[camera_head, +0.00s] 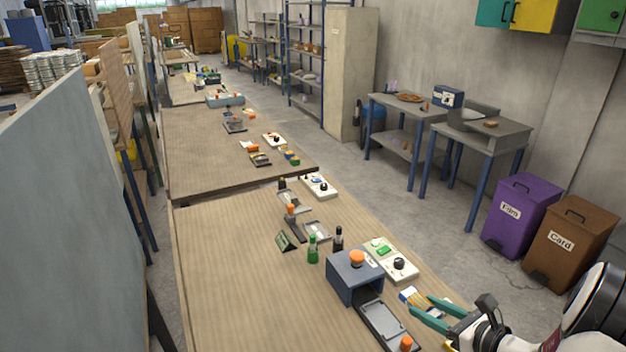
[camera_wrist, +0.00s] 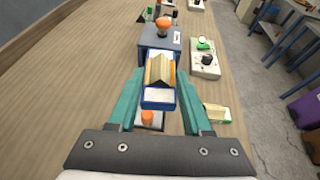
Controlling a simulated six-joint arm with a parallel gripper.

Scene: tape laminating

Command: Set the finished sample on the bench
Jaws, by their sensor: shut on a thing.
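The sample (camera_head: 410,296), a small piece with blue, yellow and white parts, is between the teal fingers of my gripper (camera_head: 421,304). In the wrist view the sample (camera_wrist: 159,72) shows a tan ridged middle and a white end in a blue surround, with a finger of my gripper (camera_wrist: 160,85) on each side. My gripper is shut on it. It appears to be above the right edge of the wooden bench (camera_head: 250,270); its exact height cannot be told. In the wrist view it hides part of the tray behind it.
A blue-grey box with an orange knob (camera_head: 357,259) stands by a grey tray (camera_head: 382,318) with an orange knob. A white control panel (camera_head: 392,262) and small bottles (camera_head: 313,250) are nearby. The bench's left side is clear. A small yellow-green item (camera_wrist: 216,113) lies right of my gripper.

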